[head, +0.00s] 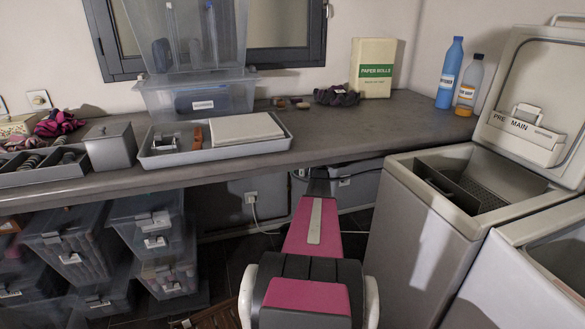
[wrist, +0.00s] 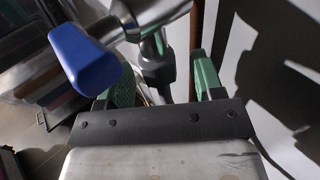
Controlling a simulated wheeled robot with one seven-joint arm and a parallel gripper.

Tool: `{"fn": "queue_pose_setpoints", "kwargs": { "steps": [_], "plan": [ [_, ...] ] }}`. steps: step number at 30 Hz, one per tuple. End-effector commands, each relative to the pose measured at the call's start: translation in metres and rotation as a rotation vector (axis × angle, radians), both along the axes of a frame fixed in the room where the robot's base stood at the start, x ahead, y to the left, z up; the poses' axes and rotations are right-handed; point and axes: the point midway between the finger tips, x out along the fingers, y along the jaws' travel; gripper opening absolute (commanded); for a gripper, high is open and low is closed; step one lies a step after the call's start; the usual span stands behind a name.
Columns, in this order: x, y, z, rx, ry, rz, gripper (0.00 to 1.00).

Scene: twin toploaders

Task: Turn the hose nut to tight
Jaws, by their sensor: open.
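In the wrist view, a dark grey hose nut (wrist: 157,74) sits below a metal tap body (wrist: 152,16) with a blue lever handle (wrist: 84,60). My gripper (wrist: 161,82) is open, with one green finger to the left of the nut and one to the right. A gap shows between the right finger and the nut; I cannot tell whether the left finger touches it. The nut's lower part and the hose are partly hidden behind my gripper. In the head view, my arm reaches under the counter, and the nut and tap are not visible.
The grey counter (head: 350,134) overhangs my arm. A toploader washer (head: 415,250) stands close on the right with its lid up. Clear storage bins (head: 75,245) are stacked under the counter at left. A wall (wrist: 232,70) is near the right finger.

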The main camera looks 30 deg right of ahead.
Motion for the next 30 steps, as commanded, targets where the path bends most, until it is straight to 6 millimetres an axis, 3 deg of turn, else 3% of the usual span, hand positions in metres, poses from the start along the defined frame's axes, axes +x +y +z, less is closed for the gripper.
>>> {"fn": "queue_pose_setpoints", "kwargs": {
  "steps": [7,12,22,30],
  "plan": [
    [0.0004,0.0003,0.0001,0.000,0.000,0.000,0.61],
    [0.0004,0.0003,0.0002,0.000,0.000,0.000,0.12],
    [-0.0009,0.0015,0.0005,-0.001,0.000,-0.029,0.12],
    [-0.0031,0.0044,0.0014,-0.001,0.000,-0.177,0.12]
  ]
}}
